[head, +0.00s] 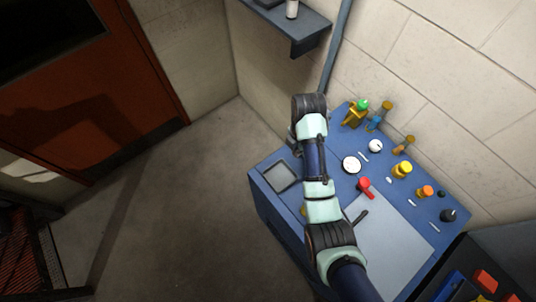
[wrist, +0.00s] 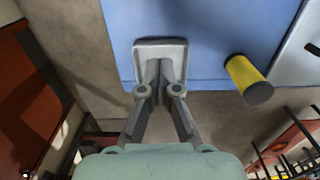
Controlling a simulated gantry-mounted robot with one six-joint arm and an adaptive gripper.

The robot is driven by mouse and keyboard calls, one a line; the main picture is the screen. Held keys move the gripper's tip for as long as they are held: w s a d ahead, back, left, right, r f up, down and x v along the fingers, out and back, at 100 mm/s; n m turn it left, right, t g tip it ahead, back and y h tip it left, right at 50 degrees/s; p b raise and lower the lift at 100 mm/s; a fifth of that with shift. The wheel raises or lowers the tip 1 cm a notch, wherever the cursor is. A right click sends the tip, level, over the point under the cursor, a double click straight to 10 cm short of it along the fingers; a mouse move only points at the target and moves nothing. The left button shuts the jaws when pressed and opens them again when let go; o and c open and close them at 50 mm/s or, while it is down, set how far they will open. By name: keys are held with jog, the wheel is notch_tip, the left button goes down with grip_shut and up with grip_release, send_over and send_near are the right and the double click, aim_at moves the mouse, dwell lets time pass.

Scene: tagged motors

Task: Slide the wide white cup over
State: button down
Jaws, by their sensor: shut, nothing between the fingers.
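In the wrist view, a wide, pale rectangular cup (wrist: 146,48) with a whitish rim lies near the edge of a blue surface. My gripper (wrist: 165,66) reaches over the near side of its rim, with its fingers together and nothing between them. The fingertips overlap the inside of the cup; whether they touch it I cannot tell. In the head view my arm hides the gripper.
A yellow cylinder with a dark end (wrist: 245,75) stands right of the cup. The blue console (head: 268,208) also bears a white dial (head: 351,164), a red lever (head: 365,186), several coloured knobs and a pale plate (head: 395,250). The floor (head: 190,215) to the left is open.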

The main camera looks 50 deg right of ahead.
jog(key=f, duration=0.6)
jog(key=f+b, duration=0.1)
jog(key=f, duration=0.2)
jog(key=shift+s+f, duration=0.25)
jog(key=d, duration=0.3)
jog(key=shift+s+d+f, duration=0.15)
jog(key=shift+s+f, duration=0.1)
jog(key=shift+s, duration=0.1)
jog(key=shift+s+d, duration=0.1)
jog(key=shift+d, duration=0.2)
